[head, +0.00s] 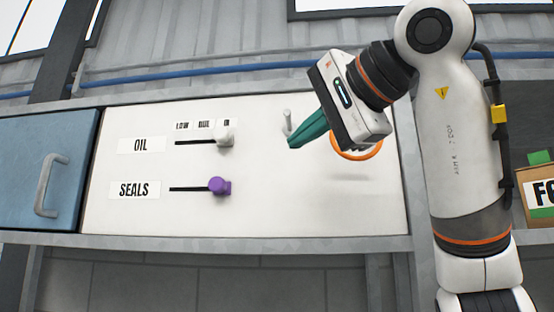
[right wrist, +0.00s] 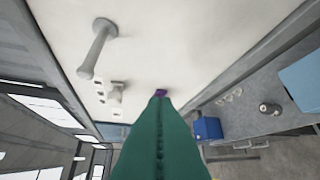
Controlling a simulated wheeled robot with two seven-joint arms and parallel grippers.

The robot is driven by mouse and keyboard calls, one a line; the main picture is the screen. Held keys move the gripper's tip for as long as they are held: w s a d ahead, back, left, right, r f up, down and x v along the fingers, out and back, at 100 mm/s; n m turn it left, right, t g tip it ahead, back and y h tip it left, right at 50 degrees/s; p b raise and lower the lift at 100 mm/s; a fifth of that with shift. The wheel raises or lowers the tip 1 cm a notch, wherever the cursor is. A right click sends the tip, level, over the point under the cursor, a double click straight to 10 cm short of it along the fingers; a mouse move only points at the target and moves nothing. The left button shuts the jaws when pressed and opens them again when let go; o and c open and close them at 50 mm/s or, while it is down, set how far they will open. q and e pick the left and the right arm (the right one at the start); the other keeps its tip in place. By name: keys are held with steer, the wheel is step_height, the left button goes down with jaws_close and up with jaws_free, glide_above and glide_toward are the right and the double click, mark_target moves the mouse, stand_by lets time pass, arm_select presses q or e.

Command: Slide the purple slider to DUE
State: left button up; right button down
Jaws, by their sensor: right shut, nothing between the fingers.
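The purple slider (head: 220,186) sits at the right end of its dark slot (head: 188,189) in the row labelled SEALS (head: 134,190) on a white panel (head: 260,212). Small labels LOW (head: 182,126), DUE (head: 204,125) and one more at the right, partly hidden, are above the upper row. My right gripper (head: 291,145) has its green fingers shut and empty, up and to the right of the purple slider. In the right wrist view a bit of the purple slider (right wrist: 161,92) shows past the fingertips. My left gripper is not in view.
A white slider (head: 225,135) stands at the right end of the OIL (head: 140,145) slot. A white peg (head: 287,122) is by my fingertips, and an orange ring (head: 357,149) is behind my gripper. A blue door (head: 38,165) with a handle is at the left.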

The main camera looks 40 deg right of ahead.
steer(key=p, duration=0.2)
glide_toward(227, 184)
steer(key=w+d, duration=0.3)
steer(key=shift+w+r, duration=0.1)
steer(key=shift+w, duration=0.1)
steer(key=w+a, duration=0.1)
steer(key=w+a+f, duration=0.1)
steer(key=shift+w+a+p, duration=0.1)
steer(key=shift+a+p, duration=0.15)
steer(key=shift+p, duration=0.15)
steer(key=shift+f, duration=0.1)
steer(key=shift+d, duration=0.1)
